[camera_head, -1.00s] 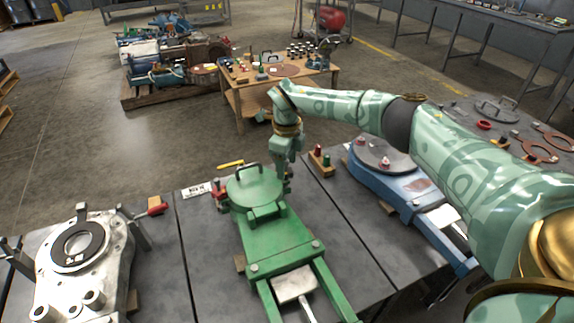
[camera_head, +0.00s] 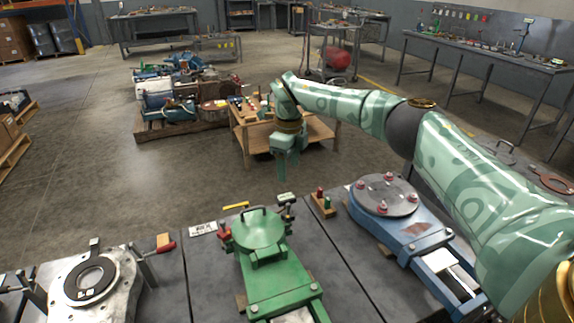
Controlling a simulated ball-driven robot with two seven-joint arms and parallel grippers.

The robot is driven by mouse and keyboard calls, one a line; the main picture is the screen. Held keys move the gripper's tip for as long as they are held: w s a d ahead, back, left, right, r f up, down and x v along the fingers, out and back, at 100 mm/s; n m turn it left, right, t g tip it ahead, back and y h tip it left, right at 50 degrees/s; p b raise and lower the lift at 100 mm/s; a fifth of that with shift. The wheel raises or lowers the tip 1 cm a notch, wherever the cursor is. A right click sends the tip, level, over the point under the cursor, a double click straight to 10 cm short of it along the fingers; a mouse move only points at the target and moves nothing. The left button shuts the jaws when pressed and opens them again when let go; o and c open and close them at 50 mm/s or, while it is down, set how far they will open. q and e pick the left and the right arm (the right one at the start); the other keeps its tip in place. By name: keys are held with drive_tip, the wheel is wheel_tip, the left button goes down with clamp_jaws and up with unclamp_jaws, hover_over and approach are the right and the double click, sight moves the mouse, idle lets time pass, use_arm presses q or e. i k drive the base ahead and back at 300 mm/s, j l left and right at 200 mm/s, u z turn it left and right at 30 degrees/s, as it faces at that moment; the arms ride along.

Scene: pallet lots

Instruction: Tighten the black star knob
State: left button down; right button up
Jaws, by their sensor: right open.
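The green fixture (camera_head: 285,268) lies on the grey bench with its round green lid (camera_head: 258,232) and lid handle at the far end. A small dark knob (camera_head: 288,211) sits at the lid's right edge; it looks like the black star knob, but its star shape is too small to make out. A red knob (camera_head: 224,235) is at the lid's left edge. My right gripper (camera_head: 288,172) is open and empty, pointing down above and beyond the dark knob, apart from it. My left gripper is not in view.
A blue fixture (camera_head: 415,235) with red knobs on its round lid stands to the right, under my right arm. A silver fixture (camera_head: 112,300) is at left.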

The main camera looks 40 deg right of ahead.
sight(285, 216)
drive_tip(key=k+l, duration=0.1)
drive_tip(key=k, duration=0.4)
drive_tip(key=k+l, duration=0.15)
drive_tip(key=k, duration=0.35)
